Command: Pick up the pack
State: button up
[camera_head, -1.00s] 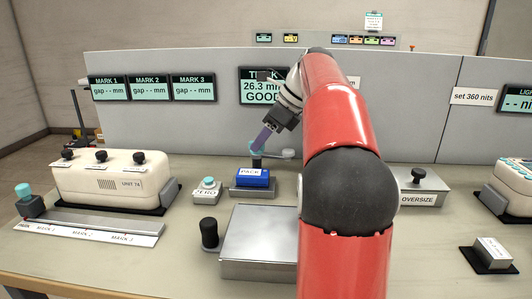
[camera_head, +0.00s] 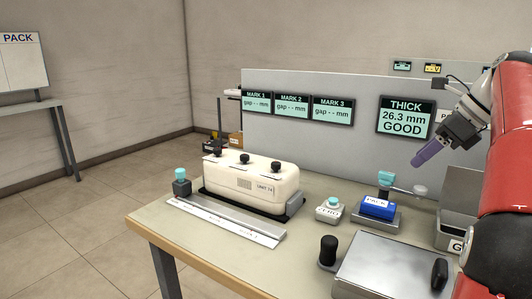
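The blue pack (camera_head: 378,207), labelled PACK, lies on the small grey stand (camera_head: 376,222) of a gauge on the bench. A post with a teal knob (camera_head: 385,179) stands just behind the pack, with a pale arm (camera_head: 405,187) reaching right from it. My gripper (camera_head: 418,162), with purple fingers, hangs tilted down-left, above and right of the pack and apart from it. Its fingers overlap from this side, so their gap does not show. No object is visible in it. The THICK screen (camera_head: 406,118) reads 26.3 mm GOOD.
The ZERO button box (camera_head: 329,210) stands left of the pack. The white unit (camera_head: 250,185) and a ruled rail (camera_head: 226,221) are further left. A metal plate (camera_head: 385,270) with black knobs lies in front. A side table (camera_head: 30,108) under a PACK board (camera_head: 20,62) stands far left, with open floor between.

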aim_at(378, 208)
jog(key=k, duration=0.9)
